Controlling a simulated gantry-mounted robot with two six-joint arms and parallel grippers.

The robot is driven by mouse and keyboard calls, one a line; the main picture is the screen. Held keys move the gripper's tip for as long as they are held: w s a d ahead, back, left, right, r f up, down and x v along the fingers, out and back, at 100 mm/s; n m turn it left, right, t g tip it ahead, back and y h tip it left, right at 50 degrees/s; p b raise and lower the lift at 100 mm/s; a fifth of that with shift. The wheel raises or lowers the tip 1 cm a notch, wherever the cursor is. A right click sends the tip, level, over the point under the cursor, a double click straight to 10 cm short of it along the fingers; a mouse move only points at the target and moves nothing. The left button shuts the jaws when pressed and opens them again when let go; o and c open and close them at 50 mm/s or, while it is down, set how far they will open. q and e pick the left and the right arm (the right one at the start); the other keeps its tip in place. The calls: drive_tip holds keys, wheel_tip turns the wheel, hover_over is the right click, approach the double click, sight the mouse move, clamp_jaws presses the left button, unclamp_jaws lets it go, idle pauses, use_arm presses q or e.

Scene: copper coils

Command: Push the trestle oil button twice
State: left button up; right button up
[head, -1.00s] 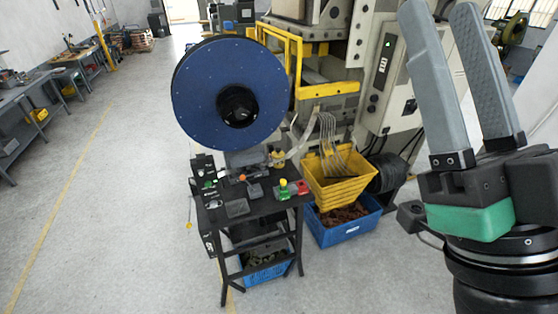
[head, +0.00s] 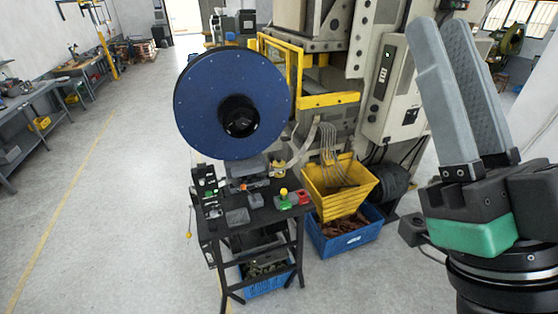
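The trestle (head: 232,229) is a black metal stand below the blue coil reel. On its top right are a green base with a yellow knob (head: 284,193) and a red piece (head: 304,197) beside it. Any label is too small to read, so I cannot tell which part is the oil button. My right gripper (head: 438,19) is in the right foreground, pointing up, far from the trestle. Its two grey fingers are a little apart, with the dotted inner face of one showing, and it is empty. My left gripper is not in view.
The blue reel (head: 200,105) stands over the trestle. A yellow bin (head: 345,203) sits on a blue crate (head: 342,244) to its right. A large press (head: 372,125) with a control box is behind. The floor to the left is clear.

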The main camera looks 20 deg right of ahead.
clamp_jaws()
drive_tip(key=shift+h, duration=0.3)
idle(1.1)
